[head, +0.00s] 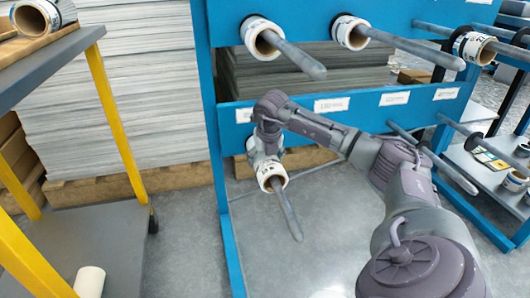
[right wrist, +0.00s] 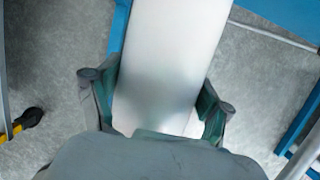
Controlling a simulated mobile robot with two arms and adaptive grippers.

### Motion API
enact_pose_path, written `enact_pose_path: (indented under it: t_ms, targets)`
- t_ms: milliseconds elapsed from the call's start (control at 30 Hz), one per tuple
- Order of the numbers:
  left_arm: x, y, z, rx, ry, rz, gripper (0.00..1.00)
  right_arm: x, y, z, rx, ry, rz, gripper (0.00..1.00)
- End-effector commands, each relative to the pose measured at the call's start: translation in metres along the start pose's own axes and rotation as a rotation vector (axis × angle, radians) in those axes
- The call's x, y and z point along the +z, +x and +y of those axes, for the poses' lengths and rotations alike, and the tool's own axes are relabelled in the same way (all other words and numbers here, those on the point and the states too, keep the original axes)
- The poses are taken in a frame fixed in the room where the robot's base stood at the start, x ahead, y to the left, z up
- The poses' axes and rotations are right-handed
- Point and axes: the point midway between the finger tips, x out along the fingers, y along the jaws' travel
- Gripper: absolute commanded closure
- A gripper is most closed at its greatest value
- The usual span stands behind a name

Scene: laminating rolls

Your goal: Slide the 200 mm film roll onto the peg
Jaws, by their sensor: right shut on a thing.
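A white film roll (head: 262,160) with a brown core sits at the lower-left peg (head: 288,210) of the blue rack. The peg's free end comes out of the core towards me, so the roll appears to be around the peg. My right gripper (head: 265,143) reaches down on the roll from above and is shut on it. In the right wrist view the roll's white surface (right wrist: 170,55) lies between the two fingers (right wrist: 157,100). The roll's far end and the peg's base are hidden in the head view. The width marking is not readable. My left gripper is not in view.
Upper pegs of the blue rack (head: 228,60) hold more rolls, one at upper left (head: 262,38) and one beside it (head: 350,32). A yellow-legged cart (head: 60,50) stands at left with a roll on top (head: 38,14). Another peg (head: 440,165) at lower right looks bare.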

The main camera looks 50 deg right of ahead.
Motion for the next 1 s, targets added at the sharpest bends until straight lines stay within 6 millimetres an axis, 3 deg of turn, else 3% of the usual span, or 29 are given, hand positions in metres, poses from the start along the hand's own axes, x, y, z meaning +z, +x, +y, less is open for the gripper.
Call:
enact_pose_path:
  t_ms: [67,100,200,633,1000]
  targets:
    - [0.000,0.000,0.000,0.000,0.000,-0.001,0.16,0.001,-0.001,0.000,0.001,0.001,-0.003,0.75]
    - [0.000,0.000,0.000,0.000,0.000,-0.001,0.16,0.001,-0.001,0.000,0.001,0.000,-0.003,0.19]
    - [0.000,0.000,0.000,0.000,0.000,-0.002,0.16,0.001,-0.001,0.000,0.001,0.000,-0.002,0.02]
    - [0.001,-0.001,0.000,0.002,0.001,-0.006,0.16,0.000,-0.005,0.000,0.001,-0.001,-0.001,0.00]
    - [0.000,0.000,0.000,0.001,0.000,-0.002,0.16,0.001,-0.063,0.000,0.001,0.000,-0.004,0.00]
